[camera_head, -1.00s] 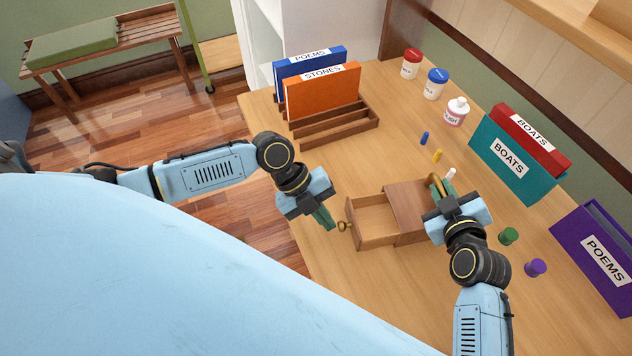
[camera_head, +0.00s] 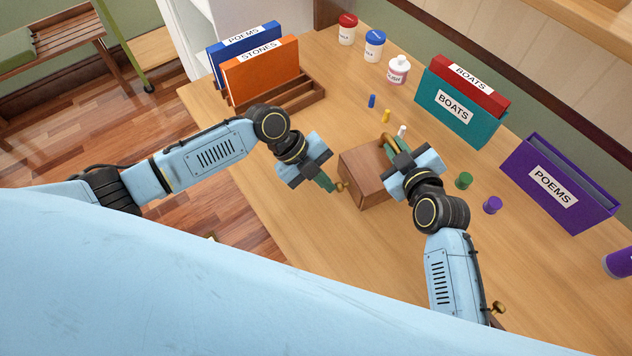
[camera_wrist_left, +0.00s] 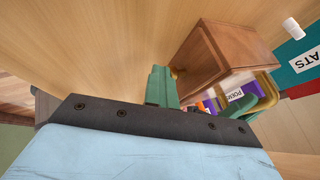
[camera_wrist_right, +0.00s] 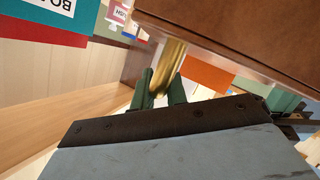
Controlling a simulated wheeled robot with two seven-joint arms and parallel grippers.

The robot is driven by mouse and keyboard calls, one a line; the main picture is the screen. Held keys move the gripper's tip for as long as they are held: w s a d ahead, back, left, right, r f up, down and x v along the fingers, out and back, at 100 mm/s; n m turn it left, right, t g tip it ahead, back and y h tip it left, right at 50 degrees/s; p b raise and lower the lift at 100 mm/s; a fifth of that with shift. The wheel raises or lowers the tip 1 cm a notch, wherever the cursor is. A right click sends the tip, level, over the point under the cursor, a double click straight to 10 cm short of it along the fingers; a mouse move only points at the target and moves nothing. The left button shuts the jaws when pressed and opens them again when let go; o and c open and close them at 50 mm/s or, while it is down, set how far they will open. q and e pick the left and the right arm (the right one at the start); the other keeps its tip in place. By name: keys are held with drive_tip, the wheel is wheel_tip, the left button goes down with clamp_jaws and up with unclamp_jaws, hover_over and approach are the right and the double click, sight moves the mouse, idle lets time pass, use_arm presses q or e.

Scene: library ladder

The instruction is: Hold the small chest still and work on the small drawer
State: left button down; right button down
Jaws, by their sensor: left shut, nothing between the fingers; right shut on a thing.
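The small wooden chest (camera_head: 372,174) stands on the desk, its drawer pushed in flush. The drawer's brass knob (camera_head: 341,186) is on the chest's left face. My left gripper (camera_head: 329,185) is shut and empty, its fingertips at the knob; whether they touch it I cannot tell. In the left wrist view the fingers (camera_wrist_left: 162,82) are closed beside the chest (camera_wrist_left: 220,55). My right gripper (camera_head: 391,147) is shut on the chest's brass handle (camera_head: 386,139). The right wrist view shows the handle (camera_wrist_right: 173,62) between the fingers (camera_wrist_right: 160,90).
Behind the chest lie small blue (camera_head: 371,101), yellow (camera_head: 386,115) and white (camera_head: 402,130) pieces. Green (camera_head: 464,180) and purple (camera_head: 493,204) caps are at right. A teal BOATS file (camera_head: 445,112) and purple POEMS file (camera_head: 560,184) stand further off. The desk's front is clear.

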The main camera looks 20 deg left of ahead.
use_arm(q)
drive_tip(key=shift+w+d+r, duration=0.1)
use_arm(e)
drive_tip(key=shift+s+a+f, duration=0.1)
drive_tip(key=shift+a, duration=0.1)
use_arm(q)
drive_tip(key=shift+s+a, duration=0.3)
drive_tip(key=shift+a, duration=0.1)
drive_tip(key=s+a, duration=0.2)
drive_tip(key=shift+a+f, duration=0.2)
drive_tip(key=shift+a, duration=0.15)
drive_tip(key=v, duration=1)
use_arm(e)
drive_tip(key=shift+d, duration=0.15)
drive_tip(key=c, duration=1.3)
unclamp_jaws()
